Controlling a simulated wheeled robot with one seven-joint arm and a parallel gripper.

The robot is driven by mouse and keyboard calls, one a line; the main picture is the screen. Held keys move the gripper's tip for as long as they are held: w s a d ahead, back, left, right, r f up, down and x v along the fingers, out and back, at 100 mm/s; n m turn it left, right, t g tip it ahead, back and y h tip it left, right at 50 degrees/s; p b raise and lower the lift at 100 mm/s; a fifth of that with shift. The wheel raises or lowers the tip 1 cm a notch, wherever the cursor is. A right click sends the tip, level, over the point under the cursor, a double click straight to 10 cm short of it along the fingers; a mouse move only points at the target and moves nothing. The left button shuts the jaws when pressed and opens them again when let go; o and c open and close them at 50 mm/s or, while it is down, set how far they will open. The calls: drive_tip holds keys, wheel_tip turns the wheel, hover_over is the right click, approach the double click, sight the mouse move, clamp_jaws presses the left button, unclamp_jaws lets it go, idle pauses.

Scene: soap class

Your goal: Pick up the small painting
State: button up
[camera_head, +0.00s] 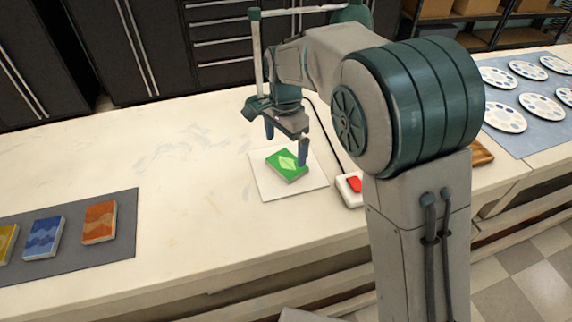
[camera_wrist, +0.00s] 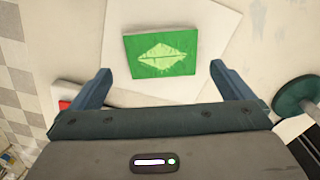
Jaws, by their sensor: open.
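The small painting (camera_head: 286,165) is a green block with a pale green diamond on its face. It lies flat on a white square sheet (camera_head: 262,188) on the workbench. It also shows in the wrist view (camera_wrist: 160,52), near the top centre. My gripper (camera_head: 286,142) is above the painting, fingers pointing down and apart. In the wrist view my gripper (camera_wrist: 160,80) has its two blue fingers spread wider than the painting, with nothing between them. The painting lies just beyond the fingertips in that view.
A white box with a red top (camera_head: 352,188) stands right of the sheet. Other painted blocks, such as an orange one (camera_head: 99,222), lie on a grey mat (camera_head: 122,245) at left. Palettes lie on a blue cloth (camera_head: 540,135) at right. The bench left of the sheet is clear.

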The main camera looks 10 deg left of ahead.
sight(287, 163)
drive_tip(key=shift+w+d+f+p, duration=0.15)
drive_tip(key=shift+f+p, duration=0.1)
drive_tip(key=shift+f, duration=1.35)
drive_tip(key=shift+w+a+f+p, duration=0.1)
drive_tip(key=shift+w+f+p, duration=0.1)
drive_tip(key=shift+f, duration=1.35)
drive_tip(key=c, duration=0.8)
drive_tip(key=shift+r, duration=0.1)
